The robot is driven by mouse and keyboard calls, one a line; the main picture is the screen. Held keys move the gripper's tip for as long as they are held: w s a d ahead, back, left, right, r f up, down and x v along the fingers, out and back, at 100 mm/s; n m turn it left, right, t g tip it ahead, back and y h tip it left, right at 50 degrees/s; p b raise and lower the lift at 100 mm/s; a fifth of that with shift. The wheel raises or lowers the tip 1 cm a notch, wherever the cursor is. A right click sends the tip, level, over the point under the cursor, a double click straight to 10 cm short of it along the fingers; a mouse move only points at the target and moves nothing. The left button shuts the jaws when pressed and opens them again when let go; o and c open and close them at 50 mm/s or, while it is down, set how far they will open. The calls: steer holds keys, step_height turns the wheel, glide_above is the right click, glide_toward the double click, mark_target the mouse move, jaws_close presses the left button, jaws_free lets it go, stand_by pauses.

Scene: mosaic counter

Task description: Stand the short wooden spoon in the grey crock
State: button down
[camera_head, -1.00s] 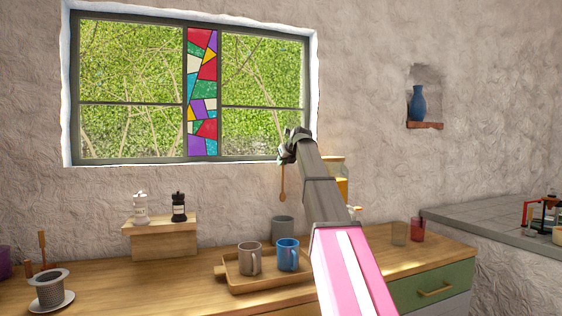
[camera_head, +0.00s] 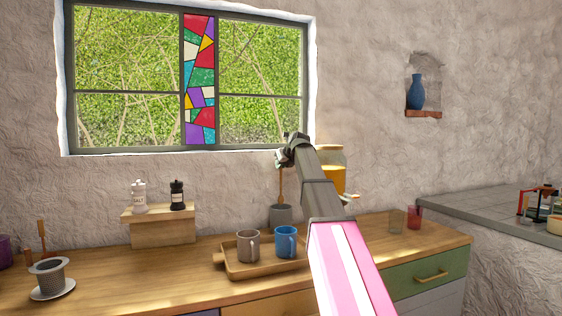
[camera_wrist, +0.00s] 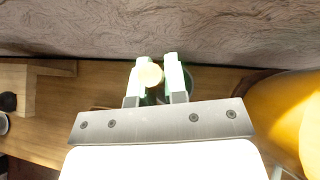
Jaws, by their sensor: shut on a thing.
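The short wooden spoon (camera_head: 282,186) hangs upright below my gripper (camera_head: 286,160) in the head view. My gripper is shut on its upper end; in the wrist view, the pale round spoon end (camera_wrist: 150,74) shows between the fingers (camera_wrist: 160,66). The grey crock (camera_head: 280,215) stands on the counter behind the tray, directly below the spoon in the head view. The spoon's lower end meets the crock's rim in the picture; I cannot tell whether it is inside. In the wrist view, part of the crock's dark rim (camera_wrist: 189,78) shows behind the right finger.
A wooden tray (camera_head: 229,268) with a grey mug (camera_head: 248,246) and a blue mug (camera_head: 286,242) is in front of the crock. A large yellow jar (camera_head: 331,179) stands close on the right. A shelf with two mills (camera_head: 160,210) is left. The wall is close behind.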

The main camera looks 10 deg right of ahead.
steer(key=shift+f, duration=3.75)
steer(key=c, duration=1.1)
jaws_free()
steer(key=v, duration=1.1)
